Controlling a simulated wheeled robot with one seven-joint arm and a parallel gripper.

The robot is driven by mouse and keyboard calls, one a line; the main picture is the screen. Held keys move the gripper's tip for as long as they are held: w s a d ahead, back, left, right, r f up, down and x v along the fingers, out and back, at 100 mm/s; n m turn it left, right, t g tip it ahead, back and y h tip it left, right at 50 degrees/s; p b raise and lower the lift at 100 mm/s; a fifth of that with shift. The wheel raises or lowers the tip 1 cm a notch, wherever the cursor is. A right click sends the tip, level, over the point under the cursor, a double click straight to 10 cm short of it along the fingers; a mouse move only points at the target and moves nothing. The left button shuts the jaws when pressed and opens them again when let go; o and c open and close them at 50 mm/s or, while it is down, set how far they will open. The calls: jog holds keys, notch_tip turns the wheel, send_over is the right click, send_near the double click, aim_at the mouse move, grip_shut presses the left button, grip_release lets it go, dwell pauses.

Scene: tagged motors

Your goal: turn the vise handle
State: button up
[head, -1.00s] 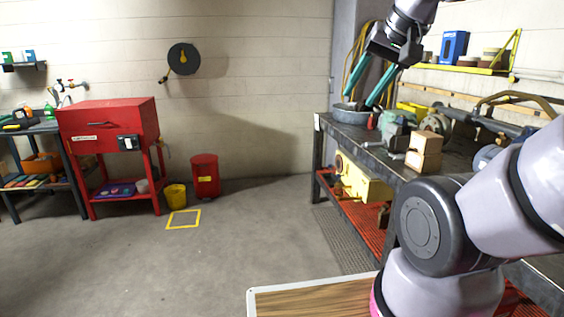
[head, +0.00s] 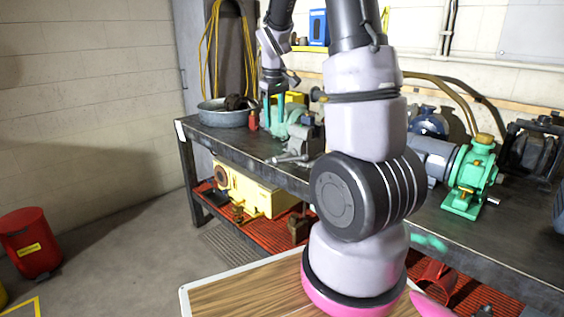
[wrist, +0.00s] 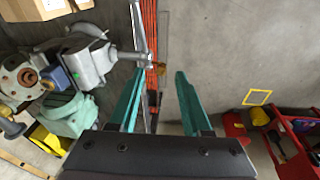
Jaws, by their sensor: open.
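The vise (head: 303,138), grey with a green part, is on the bench, partly hidden by my arm in the head view. Its metal handle (head: 288,159) sticks out past the bench's front edge. My gripper (wrist: 160,74) is open and empty, with teal fingers. The handle's near end looks close to the gap between the fingertips; I see no contact. In the head view my gripper (head: 274,110) points down behind the vise.
A grey basin (head: 222,117) and a small red bottle (head: 252,121) stand on the bench (head: 240,146) left of the vise. A green-and-grey motor (head: 470,178) stands to the right. A yellow machine (head: 250,192) is on the red shelf below.

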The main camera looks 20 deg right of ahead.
jog(key=n+g+h, duration=0.1)
jog(key=n, duration=0.1)
send_near(283, 160)
jog(key=f, duration=0.3)
jog(key=w+d+f, duration=0.1)
jog(key=f, duration=0.3)
jog(key=w+d+f, duration=0.1)
jog(key=f, duration=0.2)
jog(key=shift+f, duration=0.2)
jog(key=shift+c, duration=0.2)
grip_shut()
dwell(0.7)
